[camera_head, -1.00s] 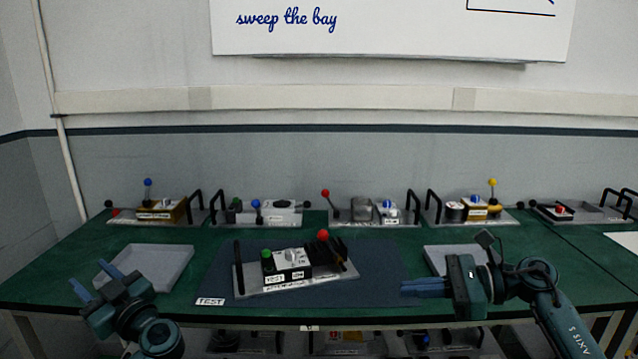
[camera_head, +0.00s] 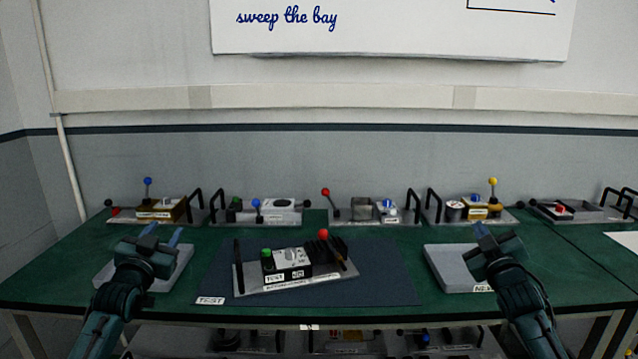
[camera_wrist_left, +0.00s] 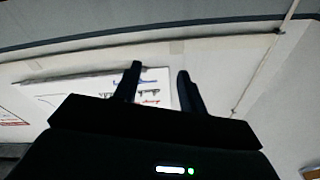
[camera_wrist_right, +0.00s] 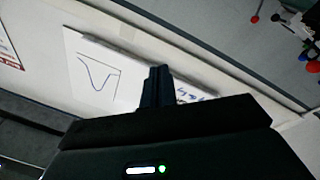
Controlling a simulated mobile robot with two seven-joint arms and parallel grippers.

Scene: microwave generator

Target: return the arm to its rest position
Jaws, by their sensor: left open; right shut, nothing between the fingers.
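My left gripper (camera_head: 163,234) is over the left grey tray in the head view, its fingers pointing away toward the wall. Its two fingers (camera_wrist_left: 158,88) stand apart with nothing between them in the left wrist view. My right gripper (camera_head: 487,235) is over the right grey tray, also pointing away. Its fingers (camera_wrist_right: 157,88) are closed together and empty in the right wrist view. Both arms come up from the front edge and look roughly mirrored. My right gripper hides part of the right tray.
A module (camera_head: 295,283) with a green button, dial and red-knobbed lever sits on the dark TEST mat (camera_head: 390,285). The left tray (camera_head: 180,275) and right tray (camera_head: 445,270) flank it. Several lever modules, including a yellow-knobbed one (camera_head: 480,208), line the back of the green table.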

